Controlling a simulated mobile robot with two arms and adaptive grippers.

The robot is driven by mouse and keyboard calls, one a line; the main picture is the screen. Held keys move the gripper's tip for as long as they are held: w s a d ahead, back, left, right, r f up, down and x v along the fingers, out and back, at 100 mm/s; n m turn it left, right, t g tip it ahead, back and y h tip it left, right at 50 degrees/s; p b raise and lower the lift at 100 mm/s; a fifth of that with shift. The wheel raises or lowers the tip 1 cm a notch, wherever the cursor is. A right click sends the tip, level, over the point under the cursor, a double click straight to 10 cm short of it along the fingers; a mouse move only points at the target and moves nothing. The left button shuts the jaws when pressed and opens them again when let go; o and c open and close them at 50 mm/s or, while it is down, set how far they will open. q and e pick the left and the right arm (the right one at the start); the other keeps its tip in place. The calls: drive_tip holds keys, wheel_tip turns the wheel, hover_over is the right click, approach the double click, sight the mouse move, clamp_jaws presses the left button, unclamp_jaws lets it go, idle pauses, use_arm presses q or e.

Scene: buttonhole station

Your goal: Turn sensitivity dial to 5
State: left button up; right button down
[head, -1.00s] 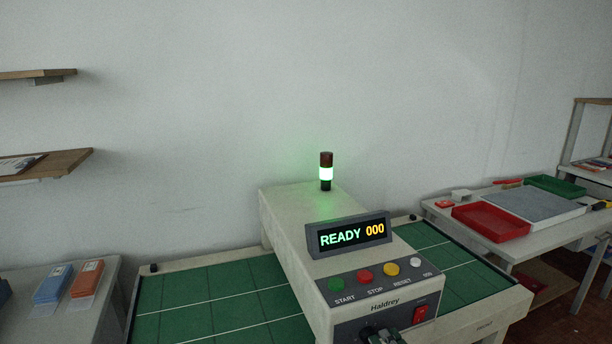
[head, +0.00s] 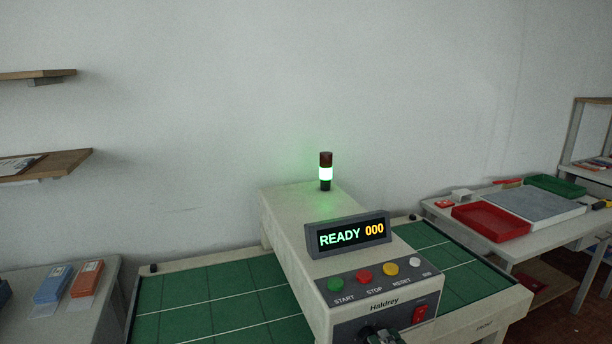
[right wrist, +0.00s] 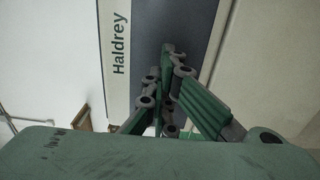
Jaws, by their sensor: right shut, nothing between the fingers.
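The Haldrey machine (head: 290,225) stands in the middle of the head view, its display (head: 350,235) reading READY 000. My right gripper (head: 388,334) is at the bottom edge of that view, in front of the machine's front panel, just left of the red switch (head: 420,313). In the right wrist view its fingers (right wrist: 171,54) are shut and empty, against the dark panel (right wrist: 188,30). I cannot make out the sensitivity dial or its setting; the gripper covers part of the panel, and the lower panel is cut off. My left gripper is not in view.
The console has green (head: 335,285), red (head: 364,277) and yellow (head: 390,269) buttons, and a small white one (head: 415,262). The signal tower (head: 326,172) glows green. A side table with a red tray (head: 490,222) stands right; blue and orange packs (head: 54,283) lie left.

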drive_tip(key=shift+w+a+r, duration=0.1)
drive_tip(key=shift+a+r, duration=0.1)
drive_tip(key=shift+f+b, duration=0.35)
drive_tip(key=shift+f, duration=0.05)
drive_tip(key=shift+w+a+f, duration=0.1)
drive_tip(key=shift+w+f, duration=0.05)
drive_tip(key=shift+f, duration=0.4)
drive_tip(key=shift+a+f+b, duration=0.15)
drive_tip(key=shift+f+b, duration=0.35)
drive_tip(key=shift+f, duration=0.1)
drive_tip(key=shift+f, duration=0.2)
drive_tip(key=v, duration=0.6)
drive_tip(key=shift+d, duration=0.45)
